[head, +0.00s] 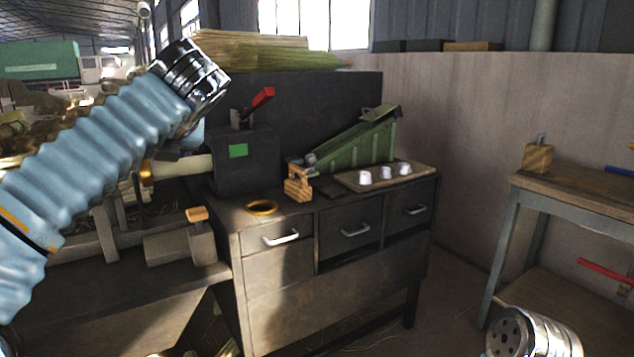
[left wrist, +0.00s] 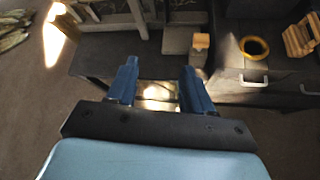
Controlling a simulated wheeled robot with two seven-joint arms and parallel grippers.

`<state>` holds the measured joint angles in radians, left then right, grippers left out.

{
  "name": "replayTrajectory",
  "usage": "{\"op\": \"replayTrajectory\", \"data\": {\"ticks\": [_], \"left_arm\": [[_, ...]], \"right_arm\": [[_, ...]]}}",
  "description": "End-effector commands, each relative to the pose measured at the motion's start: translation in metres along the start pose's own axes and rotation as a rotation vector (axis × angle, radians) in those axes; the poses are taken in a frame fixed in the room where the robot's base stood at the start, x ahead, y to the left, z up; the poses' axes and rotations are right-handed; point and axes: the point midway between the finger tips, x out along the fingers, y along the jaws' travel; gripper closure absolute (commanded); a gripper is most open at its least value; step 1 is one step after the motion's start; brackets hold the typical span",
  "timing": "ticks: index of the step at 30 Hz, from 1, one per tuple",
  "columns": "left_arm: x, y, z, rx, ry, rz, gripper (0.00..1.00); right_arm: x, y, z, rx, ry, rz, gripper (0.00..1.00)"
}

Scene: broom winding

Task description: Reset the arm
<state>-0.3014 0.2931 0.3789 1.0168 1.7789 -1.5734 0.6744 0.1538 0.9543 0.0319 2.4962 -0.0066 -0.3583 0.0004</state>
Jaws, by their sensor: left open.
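My left arm, in a light blue ribbed sleeve with a metal end, comes in from the left in the head view and reaches up in front of the machine. Its gripper cannot be made out there. In the left wrist view my left gripper (left wrist: 159,75) shows two blue fingers spread apart with nothing between them. It is above the dark bench edge, left of the drawer cabinet. My right gripper is not in view; only a metal cylindrical part shows at the bottom right of the head view.
A dark cabinet (head: 335,278) holds a yellow ring (head: 262,208), a wooden block (head: 298,184), a green sloped device (head: 357,144) and a tray (head: 345,182) with white cups. Straw (head: 265,50) lies behind. A side table (head: 570,195) stands right. Floor between is open.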

Motion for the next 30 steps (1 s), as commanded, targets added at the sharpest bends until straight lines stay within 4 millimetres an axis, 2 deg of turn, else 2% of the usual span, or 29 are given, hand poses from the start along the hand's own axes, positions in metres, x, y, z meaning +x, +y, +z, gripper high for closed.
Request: {"op": "replayTrajectory", "data": {"ticks": [8, 11, 14, 17, 20, 21, 23, 24, 26, 27, 29, 30], "left_arm": [[0.078, -0.055, -0.012, 0.382, -0.140, 0.165, 0.49], [0.115, -0.086, -0.027, 0.598, -0.207, 0.214, 0.49], [0.159, -0.128, -0.058, 0.883, -0.284, 0.238, 0.49], [0.201, -0.172, -0.104, 1.189, -0.361, 0.217, 0.49], [0.234, -0.211, -0.162, 1.468, -0.431, 0.154, 0.49], [0.244, -0.224, -0.188, 1.571, -0.457, 0.117, 0.49], [0.257, -0.241, -0.229, 1.718, -0.496, 0.056, 0.49], [0.264, -0.251, -0.257, 1.812, -0.523, 0.008, 0.49], [0.271, -0.263, -0.301, 1.943, -0.563, -0.072, 0.49], [0.274, -0.269, -0.331, 2.024, -0.590, -0.132, 0.49], [0.275, -0.276, -0.377, 2.139, -0.635, -0.230, 0.49], [0.275, -0.278, -0.408, 2.211, -0.663, -0.300, 0.49]], "right_arm": [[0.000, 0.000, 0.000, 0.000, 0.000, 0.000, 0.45], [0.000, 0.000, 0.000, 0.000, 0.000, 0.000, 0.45], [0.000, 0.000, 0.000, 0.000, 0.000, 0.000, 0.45], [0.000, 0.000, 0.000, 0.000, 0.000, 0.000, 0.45], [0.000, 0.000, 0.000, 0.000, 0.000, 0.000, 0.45], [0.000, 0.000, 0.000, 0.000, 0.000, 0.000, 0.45], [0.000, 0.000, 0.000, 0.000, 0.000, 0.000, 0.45], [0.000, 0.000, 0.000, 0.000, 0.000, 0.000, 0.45], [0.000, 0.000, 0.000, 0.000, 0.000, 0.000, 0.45], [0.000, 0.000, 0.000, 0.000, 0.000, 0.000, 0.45], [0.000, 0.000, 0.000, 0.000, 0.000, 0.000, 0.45], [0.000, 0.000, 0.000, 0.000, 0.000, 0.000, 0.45]]}}
